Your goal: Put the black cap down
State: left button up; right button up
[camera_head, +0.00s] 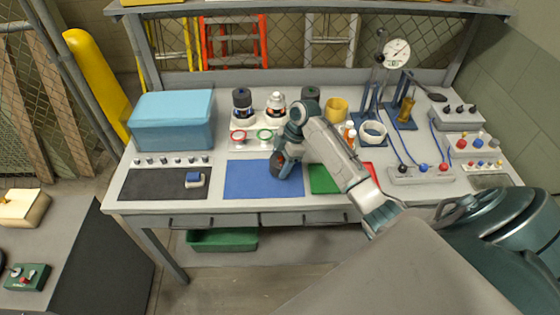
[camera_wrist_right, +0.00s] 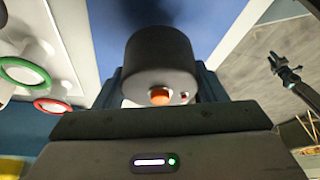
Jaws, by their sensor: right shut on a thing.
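The black cap (camera_head: 277,168) is a short dark cylinder over the right part of the blue mat (camera_head: 247,180). My right gripper (camera_head: 284,158) reaches down from the right and is shut on the cap. In the right wrist view the cap (camera_wrist_right: 160,62) fills the middle between the fingers, with a round orange spot on its near side. I cannot tell whether its underside touches the mat. My left gripper does not show in the head view.
Behind the mat are a red ring (camera_head: 239,136), a green ring (camera_head: 264,135) and two bottles. A blue box (camera_head: 172,122) stands left, above a black mat (camera_head: 150,183). A green mat (camera_head: 323,180) lies right, partly under my arm. The blue mat's left part is clear.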

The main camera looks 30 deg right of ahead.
jog(key=shift+f, duration=0.4)
jog(key=o, duration=0.9)
jog(key=shift+o, duration=0.2)
jog(key=shift+r, duration=0.15)
jog(key=shift+r, duration=0.3)
jog(key=b+v, duration=0.4)
jog(key=v, duration=0.8)
jog(key=shift+r, duration=0.25)
jog(key=shift+f, duration=0.1)
